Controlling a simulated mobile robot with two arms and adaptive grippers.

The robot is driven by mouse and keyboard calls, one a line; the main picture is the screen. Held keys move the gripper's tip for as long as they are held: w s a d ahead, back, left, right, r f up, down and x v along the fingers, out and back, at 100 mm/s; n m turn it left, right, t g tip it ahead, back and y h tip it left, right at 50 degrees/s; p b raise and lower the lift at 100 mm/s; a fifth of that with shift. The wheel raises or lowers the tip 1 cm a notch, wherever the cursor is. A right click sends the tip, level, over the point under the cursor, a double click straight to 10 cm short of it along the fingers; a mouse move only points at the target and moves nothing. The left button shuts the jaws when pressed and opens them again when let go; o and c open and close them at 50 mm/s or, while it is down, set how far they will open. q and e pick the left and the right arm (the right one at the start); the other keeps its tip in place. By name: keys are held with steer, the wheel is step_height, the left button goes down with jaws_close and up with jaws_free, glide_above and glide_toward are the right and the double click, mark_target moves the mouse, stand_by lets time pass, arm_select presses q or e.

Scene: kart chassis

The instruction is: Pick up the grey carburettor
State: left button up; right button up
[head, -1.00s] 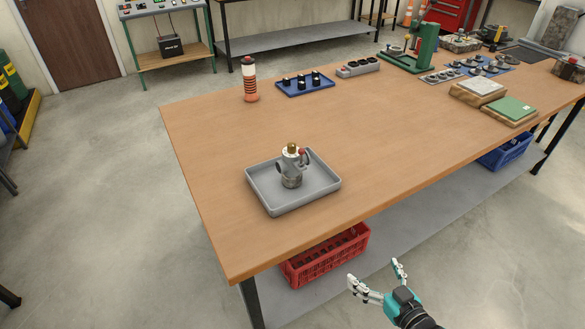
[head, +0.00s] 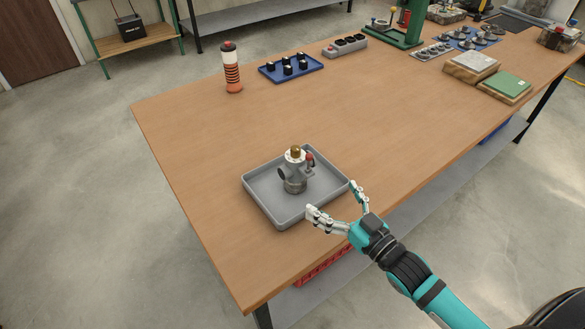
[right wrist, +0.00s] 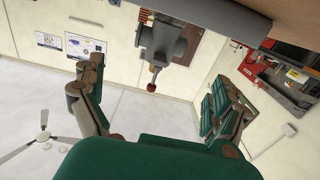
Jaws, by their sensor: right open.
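The grey carburettor (head: 296,172) stands upright in a shallow grey tray (head: 262,207) near the front of the workbench. It has a brass-coloured top and a red-tipped part on its right side. My right gripper (head: 333,198) is open and empty, at the tray's near right edge, with its fingers pointing toward the carburettor and apart from it. In the right wrist view, which is upside down, the carburettor (right wrist: 165,45) hangs between the two spread fingers, its red tip pointing down. My left gripper is not in view.
The wooden workbench (head: 200,150) is clear around the tray. An orange-banded bottle (head: 232,70), a blue tray with black parts (head: 290,68) and a grey block (head: 345,46) stand toward the back. A green press (head: 405,22) and boxes are farther right.

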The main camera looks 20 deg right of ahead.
mark_target(310, 175)
steer(key=x, duration=0.5)
steer(key=shift+w+a+r, duration=0.1)
steer(key=shift+w+r, duration=0.05)
steer(key=shift+w, duration=0.2)
steer(key=shift+p+x, duration=0.3)
steer(key=shift+x, duration=0.95)
steer(key=shift+w, duration=0.25)
steer(key=x, duration=0.5)
steer(key=shift+f, duration=0.2)
steer(key=shift+w+a, duration=0.15)
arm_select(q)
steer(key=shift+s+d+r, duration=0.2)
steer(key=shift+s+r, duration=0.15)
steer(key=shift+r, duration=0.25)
arm_select(e)
steer(key=shift+c, duration=0.4)
steer(key=c, duration=1.3)
steer(key=shift+r, duration=0.1)
steer(key=shift+c, duration=0.2)
